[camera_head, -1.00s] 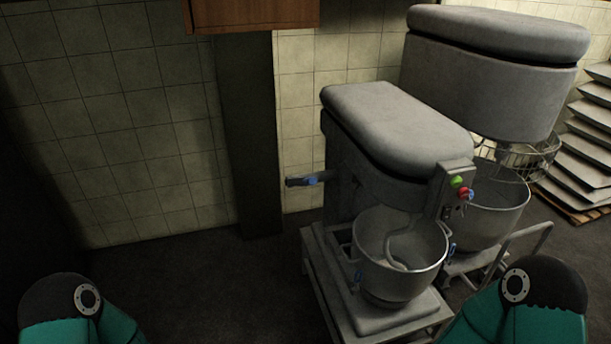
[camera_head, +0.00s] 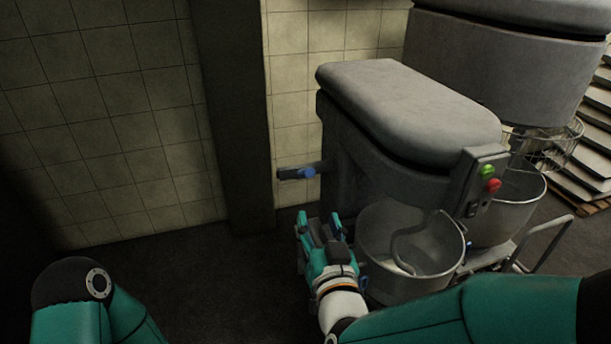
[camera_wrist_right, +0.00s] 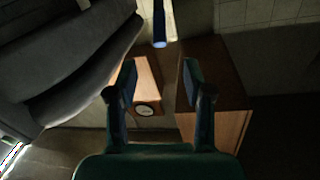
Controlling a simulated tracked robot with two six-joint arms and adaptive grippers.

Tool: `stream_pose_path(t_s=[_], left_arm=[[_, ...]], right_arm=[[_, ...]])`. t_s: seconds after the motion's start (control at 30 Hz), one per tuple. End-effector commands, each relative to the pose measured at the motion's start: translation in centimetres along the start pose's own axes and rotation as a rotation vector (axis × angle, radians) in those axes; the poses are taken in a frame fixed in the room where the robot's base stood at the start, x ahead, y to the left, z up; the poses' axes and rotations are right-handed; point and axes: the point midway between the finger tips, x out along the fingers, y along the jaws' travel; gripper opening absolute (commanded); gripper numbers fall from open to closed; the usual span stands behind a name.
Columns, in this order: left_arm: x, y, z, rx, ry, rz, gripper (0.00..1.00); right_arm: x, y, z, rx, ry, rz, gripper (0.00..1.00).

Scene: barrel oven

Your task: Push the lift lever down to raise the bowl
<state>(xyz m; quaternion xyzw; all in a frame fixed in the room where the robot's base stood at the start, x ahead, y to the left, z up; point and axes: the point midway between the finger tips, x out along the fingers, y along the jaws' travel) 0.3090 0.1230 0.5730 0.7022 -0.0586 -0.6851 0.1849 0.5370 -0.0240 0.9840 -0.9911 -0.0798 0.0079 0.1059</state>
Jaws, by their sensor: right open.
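The grey mixer (camera_head: 400,110) stands in the middle right of the head view. Its lift lever (camera_head: 298,173), dark with a blue part, sticks out to the left from the mixer's side. The steel bowl (camera_head: 385,245) with a hook in it sits at the mixer's front. My right gripper (camera_head: 320,226) is open and empty, below and slightly right of the lever, apart from it, beside the bowl. In the right wrist view the open fingers (camera_wrist_right: 160,80) have nothing between them. My left arm shows at the lower left, but its gripper is out of view.
A second, larger mixer (camera_head: 500,80) stands behind on the right, with its own bowl (camera_head: 515,205). Stacked trays (camera_head: 590,150) are at the far right. A dark pillar (camera_head: 235,120) stands left of the lever. The floor at left is clear.

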Motion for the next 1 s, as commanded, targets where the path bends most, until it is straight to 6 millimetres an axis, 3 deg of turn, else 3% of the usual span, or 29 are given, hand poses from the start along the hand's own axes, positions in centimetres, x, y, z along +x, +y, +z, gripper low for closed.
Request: stream_pose_path(t_s=[0.17,0.7,1.0], left_arm=[[-0.7,0.2,0.0,0.0,0.001,0.0,0.4],[-3.0,1.1,0.0,0.0,0.001,0.0,0.4],[-3.5,1.3,0.0,0.0,0.001,0.0,0.4]], right_arm=[[2.5,0.0,-0.1,0.0,-0.001,0.002,0.51],[13.6,-0.1,-0.1,0.001,-0.002,0.0,0.51],[16.1,-0.1,0.1,0.0,-0.003,-0.003,0.51]])
